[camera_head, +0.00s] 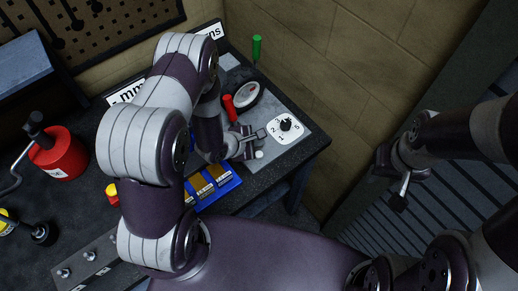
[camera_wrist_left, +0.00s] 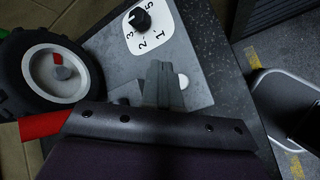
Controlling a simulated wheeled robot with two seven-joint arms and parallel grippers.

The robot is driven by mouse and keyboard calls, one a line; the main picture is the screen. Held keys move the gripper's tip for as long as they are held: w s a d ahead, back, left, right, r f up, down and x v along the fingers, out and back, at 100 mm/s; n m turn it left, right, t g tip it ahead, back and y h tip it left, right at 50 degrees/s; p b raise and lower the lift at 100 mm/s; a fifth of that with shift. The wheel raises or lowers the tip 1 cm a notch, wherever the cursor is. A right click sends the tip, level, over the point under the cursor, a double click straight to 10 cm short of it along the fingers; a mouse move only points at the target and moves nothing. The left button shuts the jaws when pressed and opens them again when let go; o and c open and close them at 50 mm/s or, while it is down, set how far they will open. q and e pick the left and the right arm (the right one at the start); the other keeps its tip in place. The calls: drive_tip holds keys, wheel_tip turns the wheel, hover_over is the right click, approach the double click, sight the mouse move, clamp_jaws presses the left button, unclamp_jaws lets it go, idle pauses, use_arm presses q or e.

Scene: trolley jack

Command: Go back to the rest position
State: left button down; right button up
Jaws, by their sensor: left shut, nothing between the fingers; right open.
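My left gripper (camera_head: 257,135) is over the right end of the dark workbench, just left of a white dial plate (camera_head: 272,131) with a black knob (camera_head: 285,125). Its fingers are together with nothing between them, as the left wrist view (camera_wrist_left: 162,72) also shows. It looks apart from the knob (camera_wrist_left: 140,19). My right gripper (camera_head: 400,190) is at the right, away from the bench, above a slatted grey surface; its fingers are small and partly hidden in this view.
Near the left gripper are a small wheel (camera_head: 246,95), a red handle (camera_head: 229,108), a green handle (camera_head: 257,48) and a blue tray (camera_head: 222,188). A red can (camera_head: 60,155) stands on the bench at left. A brick wall (camera_head: 340,60) stands behind.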

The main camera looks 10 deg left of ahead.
idle(0.3)
idle(0.5)
use_arm(q)
drive_tip(key=s+f+m, duration=0.1)
drive_tip(key=s+a+m+g, duration=0.1)
drive_tip(key=m, duration=0.1)
drive_tip(key=s+f+m+g+y, duration=0.1)
drive_tip(key=m, duration=0.1)
drive_tip(key=shift+s+a+f, duration=0.15)
drive_tip(key=shift+a+f, duration=0.15)
drive_tip(key=shift+a, duration=0.05)
drive_tip(key=s+a+m+g+y, duration=0.1)
drive_tip(key=m, duration=0.1)
drive_tip(key=s+a+m+g+y+b, duration=0.1)
drive_tip(key=s+m, duration=0.1)
drive_tip(key=s+a+m+g+b, duration=0.1)
drive_tip(key=a+m, duration=0.1)
drive_tip(key=m, duration=0.1)
drive_tip(key=shift+s+a+r+y, duration=0.1)
drive_tip(key=shift+s+r+y, duration=0.15)
drive_tip(key=shift+y, duration=0.15)
drive_tip(key=s+r+m+g+y+b, duration=0.1)
drive_tip(key=s+r+m+b, duration=0.4)
drive_tip(key=r+m+b, duration=0.3)
drive_tip(key=shift+d+r+m+b, duration=0.25)
drive_tip(key=shift+r+m+b, duration=0.15)
drive_tip(key=shift+r+b, duration=0.6)
